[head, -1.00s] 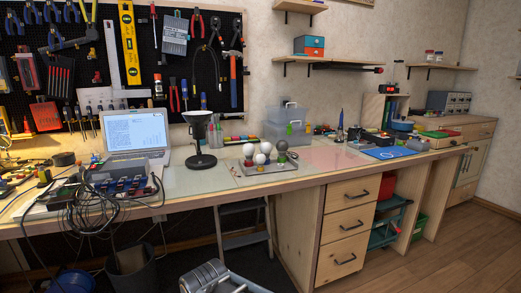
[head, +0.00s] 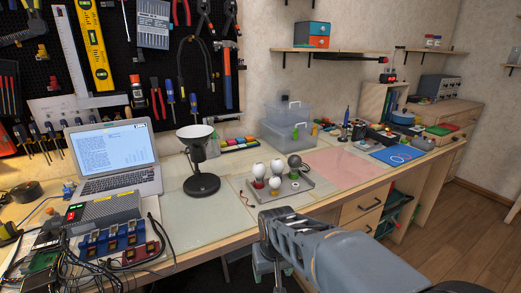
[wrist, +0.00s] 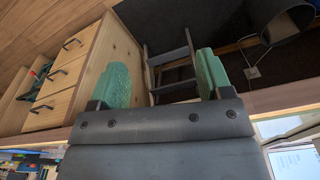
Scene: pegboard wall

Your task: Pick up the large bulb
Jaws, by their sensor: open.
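Several bulbs stand upright on a light tray (head: 302,188) on the workbench in the head view. There is a white bulb at the left (head: 258,171), another white bulb at the back middle (head: 277,166), a smaller white bulb in front (head: 275,183), and a dark grey bulb (head: 294,160) at the right. The white bulbs at the left and back look close in size. My gripper is below and in front of the tray, near the bench's front edge. In the wrist view its green fingers are apart (wrist: 164,75) with nothing between them. No bulb shows there.
A black desk lamp (head: 202,160) stands left of the tray, and a laptop (head: 112,158) is farther left. Clear plastic boxes (head: 288,130) stand behind. A pink mat (head: 340,166) lies to the right. In the wrist view, a step stool (wrist: 172,72) and drawers (wrist: 72,70) are under the bench.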

